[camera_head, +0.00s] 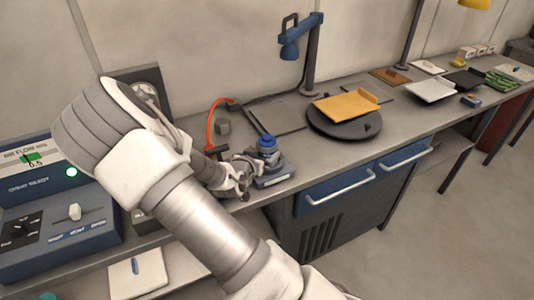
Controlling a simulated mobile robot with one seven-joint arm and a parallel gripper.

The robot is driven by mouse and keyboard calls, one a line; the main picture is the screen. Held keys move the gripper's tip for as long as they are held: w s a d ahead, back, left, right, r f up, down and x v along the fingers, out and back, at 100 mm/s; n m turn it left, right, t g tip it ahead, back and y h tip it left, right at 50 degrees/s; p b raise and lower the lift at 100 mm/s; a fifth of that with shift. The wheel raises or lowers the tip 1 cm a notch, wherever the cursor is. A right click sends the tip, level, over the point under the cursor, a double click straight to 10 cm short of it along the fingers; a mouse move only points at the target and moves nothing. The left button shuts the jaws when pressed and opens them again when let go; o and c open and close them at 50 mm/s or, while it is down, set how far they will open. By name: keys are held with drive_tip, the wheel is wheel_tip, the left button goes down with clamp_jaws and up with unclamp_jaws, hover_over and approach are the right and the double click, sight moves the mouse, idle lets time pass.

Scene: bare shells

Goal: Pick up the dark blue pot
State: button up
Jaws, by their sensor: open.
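A small dark blue pot (267,149) with a rounded blue top stands near the front edge of the workbench. Beneath it is a grey-blue base with a pale label (274,179). My gripper (247,172) is just left of the pot, low over the bench. It is open, and no object shows held in it. My gripper covers part of the pot's left side, so I cannot tell whether they touch.
An orange curved hose (211,122) rises behind my gripper. A blue lamp (297,45) stands behind the pot. A round dark turntable (344,122) with a yellow tray (346,104) lies to the right. A control box (60,215) is at left.

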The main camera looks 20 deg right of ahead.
drive_tip(key=shift+p+x, duration=0.4)
drive_tip(key=shift+x, duration=3.55)
drive_tip(key=shift+s+d, duration=0.1)
drive_tip(key=c, duration=1.4)
drive_tip(key=shift+c, duration=0.4)
drive_tip(key=shift+r, duration=0.1)
